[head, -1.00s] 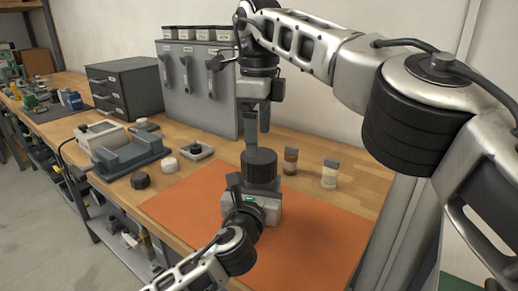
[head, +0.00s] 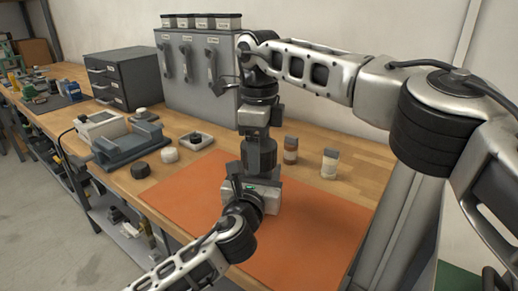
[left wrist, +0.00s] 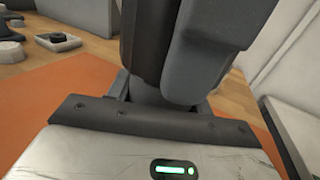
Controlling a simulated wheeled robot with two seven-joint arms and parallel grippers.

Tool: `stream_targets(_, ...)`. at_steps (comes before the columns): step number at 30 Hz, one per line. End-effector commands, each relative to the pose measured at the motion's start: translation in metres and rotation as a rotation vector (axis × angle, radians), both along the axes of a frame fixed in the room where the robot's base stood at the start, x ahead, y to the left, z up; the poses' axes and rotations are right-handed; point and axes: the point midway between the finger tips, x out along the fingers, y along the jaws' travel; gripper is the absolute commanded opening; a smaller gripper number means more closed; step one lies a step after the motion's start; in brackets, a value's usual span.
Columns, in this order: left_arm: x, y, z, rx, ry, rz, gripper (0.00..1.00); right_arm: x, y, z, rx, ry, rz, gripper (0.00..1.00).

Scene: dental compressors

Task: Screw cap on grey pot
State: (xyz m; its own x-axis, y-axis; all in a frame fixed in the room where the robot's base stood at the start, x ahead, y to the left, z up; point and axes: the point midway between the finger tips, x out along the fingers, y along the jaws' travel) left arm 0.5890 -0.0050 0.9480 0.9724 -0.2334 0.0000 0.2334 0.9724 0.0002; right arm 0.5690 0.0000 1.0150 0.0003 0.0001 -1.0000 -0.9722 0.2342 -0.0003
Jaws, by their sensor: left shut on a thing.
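The grey pot (left wrist: 163,97) stands upright over the orange mat, with my left gripper (head: 258,182) shut on it; the gripper and arm hide most of the pot. A dark, ribbed cap (left wrist: 148,45) sits at the top of the pot. My right gripper (head: 261,150) points straight down from above, with its fingers at the cap. In the left wrist view, a right gripper finger (left wrist: 208,50) stands close against the cap. Whether the right fingers press on the cap cannot be told, and the seam between cap and pot is hidden.
Two small jars (head: 329,163) stand behind the mat (head: 310,235). A black lid (head: 140,170), a white lid (head: 169,155) and a tray (head: 204,143) with a black part lie left of it. A grey cabinet (head: 200,85) stands behind. The mat's front right is clear.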

Motion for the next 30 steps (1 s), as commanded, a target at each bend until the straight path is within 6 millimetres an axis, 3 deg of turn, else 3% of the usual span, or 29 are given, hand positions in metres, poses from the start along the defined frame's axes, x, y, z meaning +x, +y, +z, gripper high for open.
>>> stream_targets(5,0.000,0.000,-0.002,0.002,0.004,0.000,0.00,0.000,0.000,0.000,0.000,-0.001,-0.013,0.37)
stream_targets(9,0.000,0.000,-0.002,0.002,0.004,0.000,0.00,0.000,0.000,0.000,0.000,-0.001,-0.173,0.37)
stream_targets(13,0.000,0.000,-0.002,0.002,0.004,0.000,0.00,0.000,0.000,0.000,0.001,-0.001,-0.161,0.37)
stream_targets(14,0.000,0.000,-0.002,0.002,0.004,0.000,0.00,0.000,0.000,0.000,0.001,-0.001,-0.161,0.67)
stream_targets(16,0.000,0.000,-0.002,0.002,0.004,0.000,0.00,0.000,0.000,0.000,0.001,-0.001,-0.160,0.86)
stream_targets(17,0.000,0.000,-0.002,0.002,0.004,0.000,0.00,0.000,0.000,0.000,0.001,-0.001,-0.160,0.89)
stream_targets(25,0.000,0.000,-0.002,0.002,0.004,0.000,0.00,0.000,0.000,0.001,0.001,-0.001,-0.159,0.89)
stream_targets(30,0.000,0.000,-0.002,0.002,0.004,0.000,0.00,0.000,0.001,0.018,0.001,-0.003,-0.159,0.89)
